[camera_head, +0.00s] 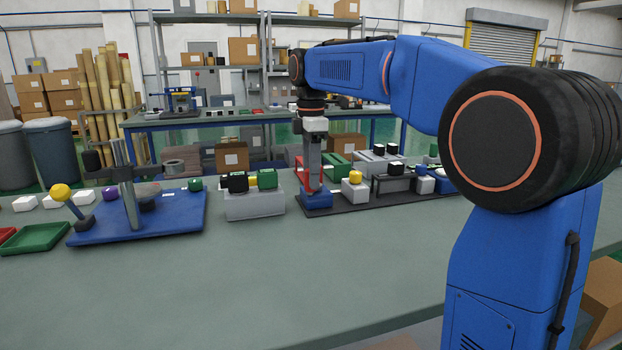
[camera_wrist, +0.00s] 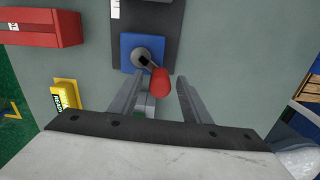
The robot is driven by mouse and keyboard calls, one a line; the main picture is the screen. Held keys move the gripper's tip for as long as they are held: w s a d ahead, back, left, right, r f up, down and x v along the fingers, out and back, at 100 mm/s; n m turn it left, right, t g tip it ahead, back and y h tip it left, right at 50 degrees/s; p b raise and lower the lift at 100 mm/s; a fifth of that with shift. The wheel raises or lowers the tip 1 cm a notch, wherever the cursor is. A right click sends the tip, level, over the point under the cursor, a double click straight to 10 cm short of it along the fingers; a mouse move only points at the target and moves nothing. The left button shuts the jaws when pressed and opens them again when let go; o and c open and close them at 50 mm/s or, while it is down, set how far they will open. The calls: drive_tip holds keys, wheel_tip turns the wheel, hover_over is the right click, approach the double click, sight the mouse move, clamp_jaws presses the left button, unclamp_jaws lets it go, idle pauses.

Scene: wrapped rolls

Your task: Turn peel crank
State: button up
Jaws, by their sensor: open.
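In the wrist view a crank has a red handle (camera_wrist: 160,82) on a short metal arm. It sits on a blue block (camera_wrist: 128,45) on a dark plate (camera_wrist: 170,20). My gripper (camera_wrist: 161,79) is open. One grey finger lies on each side of the red handle, with visible gaps; whether the tips reach its depth I cannot tell. In the head view my gripper (camera_head: 314,160) points down above the blue block (camera_head: 316,201), and the crank handle is not clearly visible behind it.
A red box (camera_wrist: 40,27) and a yellow labelled block (camera_wrist: 65,95) lie left in the wrist view. In the head view, a grey block with buttons (camera_head: 254,205) and a blue board with a yellow-knobbed lever (camera_head: 170,220) stand left. The bench front (camera_head: 280,270) is clear.

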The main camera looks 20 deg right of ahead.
drive_tip(key=shift+f, duration=0.8)
drive_tip(key=c, duration=1)
drive_tip(key=shift+c, duration=0.2)
